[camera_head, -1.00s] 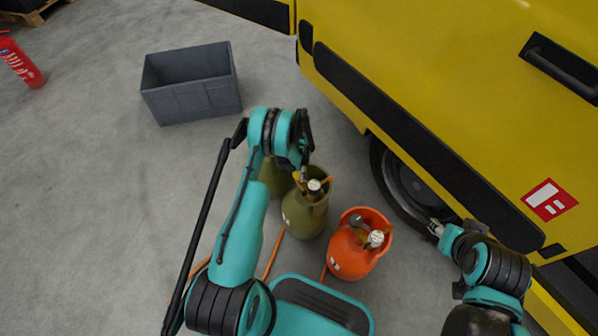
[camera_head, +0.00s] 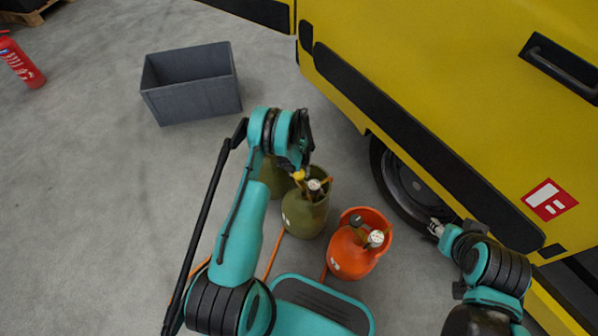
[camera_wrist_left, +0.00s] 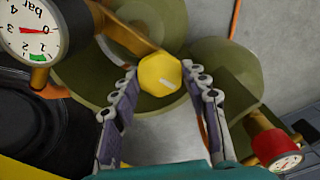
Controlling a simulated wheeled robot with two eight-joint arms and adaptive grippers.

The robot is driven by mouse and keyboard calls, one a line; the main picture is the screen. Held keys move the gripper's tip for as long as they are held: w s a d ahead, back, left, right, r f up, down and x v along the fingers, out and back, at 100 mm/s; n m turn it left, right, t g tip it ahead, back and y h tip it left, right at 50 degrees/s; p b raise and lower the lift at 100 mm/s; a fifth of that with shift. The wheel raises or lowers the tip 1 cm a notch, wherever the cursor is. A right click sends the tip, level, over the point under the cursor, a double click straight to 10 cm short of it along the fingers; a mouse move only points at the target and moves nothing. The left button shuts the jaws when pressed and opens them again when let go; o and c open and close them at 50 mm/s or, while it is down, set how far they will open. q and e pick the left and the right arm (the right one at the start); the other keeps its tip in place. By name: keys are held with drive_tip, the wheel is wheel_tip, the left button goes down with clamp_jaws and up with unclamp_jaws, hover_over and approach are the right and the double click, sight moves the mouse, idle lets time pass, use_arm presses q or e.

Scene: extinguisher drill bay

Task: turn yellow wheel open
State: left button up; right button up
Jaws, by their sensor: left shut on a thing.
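The yellow wheel (camera_wrist_left: 160,74) sits between the fingertips of my left gripper (camera_wrist_left: 163,82) in the left wrist view. The fingers are on either side of it, and a pale mark shows on its face. In the head view the yellow wheel (camera_head: 298,175) shows at the top of an olive cylinder (camera_head: 303,213), just below my left gripper (camera_head: 301,163).
An orange cylinder (camera_head: 352,262) with its own gauge stands right of the olive one. A second olive cylinder (camera_head: 273,178) is partly hidden behind my left arm. A grey crate (camera_head: 195,102) and the yellow truck (camera_head: 430,75) stand beyond. Open floor lies at left.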

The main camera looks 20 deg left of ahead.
sight(299, 173)
use_arm(q)
drive_tip(key=n, duration=1.3)
drive_tip(key=shift+n, duration=0.3)
idle(0.4)
drive_tip(key=o, duration=1.2)
drive_tip(key=shift+c, duration=0.2)
wheel_tip(299, 173, up, 12)
